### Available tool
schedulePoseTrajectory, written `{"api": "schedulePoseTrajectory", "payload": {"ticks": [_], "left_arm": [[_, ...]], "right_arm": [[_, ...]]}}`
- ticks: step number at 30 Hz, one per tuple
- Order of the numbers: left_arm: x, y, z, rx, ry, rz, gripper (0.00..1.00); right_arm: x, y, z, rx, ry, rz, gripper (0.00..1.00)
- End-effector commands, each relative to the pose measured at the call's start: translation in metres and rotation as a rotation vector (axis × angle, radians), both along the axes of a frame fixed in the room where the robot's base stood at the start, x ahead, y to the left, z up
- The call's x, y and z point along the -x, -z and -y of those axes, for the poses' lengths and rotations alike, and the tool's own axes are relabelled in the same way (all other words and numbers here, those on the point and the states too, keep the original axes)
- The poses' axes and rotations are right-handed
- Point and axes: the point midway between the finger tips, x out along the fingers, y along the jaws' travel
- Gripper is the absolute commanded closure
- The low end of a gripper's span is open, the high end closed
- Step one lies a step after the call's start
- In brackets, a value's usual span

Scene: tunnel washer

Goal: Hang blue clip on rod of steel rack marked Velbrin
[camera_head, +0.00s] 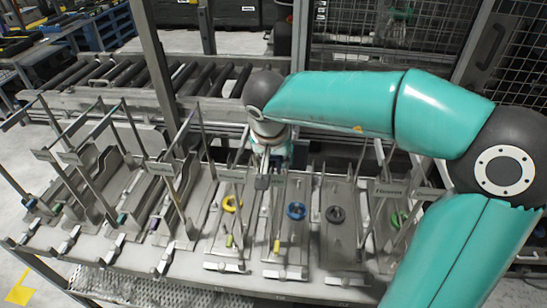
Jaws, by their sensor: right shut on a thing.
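My right gripper (263,174) reaches down over the middle of the steel racks. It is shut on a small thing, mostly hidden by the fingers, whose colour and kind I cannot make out. A blue ring-shaped piece (295,211) sits on a steel rack (286,255) just right of and below the gripper; I cannot tell whether it is the blue clip. Several racks with upright rods carry name plates, such as one at the right (388,191). The plates are too small to read surely, so I cannot pick out Velbrin. My left gripper is not in view.
A yellow ring (232,203), a dark ring (335,214) and a green piece (398,218) sit on neighbouring racks. Tall thin posts (133,125) stand close together at the left. A roller conveyor (140,75) and mesh fencing (350,40) lie behind.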

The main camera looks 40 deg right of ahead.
Motion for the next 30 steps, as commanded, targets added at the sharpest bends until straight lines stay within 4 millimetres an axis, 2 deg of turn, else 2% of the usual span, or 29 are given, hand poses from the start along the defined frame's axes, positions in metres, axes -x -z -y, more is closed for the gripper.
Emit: {"api": "schedulePoseTrajectory", "payload": {"ticks": [18, 19, 23, 24, 30], "left_arm": [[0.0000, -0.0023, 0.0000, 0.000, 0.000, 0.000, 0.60], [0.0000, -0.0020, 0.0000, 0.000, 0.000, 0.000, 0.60], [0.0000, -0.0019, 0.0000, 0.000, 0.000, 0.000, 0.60], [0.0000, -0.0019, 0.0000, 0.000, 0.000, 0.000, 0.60], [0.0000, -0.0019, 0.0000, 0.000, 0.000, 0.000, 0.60]], "right_arm": [[-0.0001, 0.0056, 0.0004, 0.001, 0.000, -0.001, 0.91], [-0.0001, 0.0055, 0.0003, 0.001, 0.000, 0.001, 0.63], [-0.0002, 0.0054, 0.0002, 0.001, 0.000, 0.001, 0.41], [-0.0002, 0.0054, 0.0002, 0.001, 0.000, 0.001, 0.39], [-0.0001, 0.0053, 0.0001, 0.000, 0.000, 0.000, 0.39]]}}
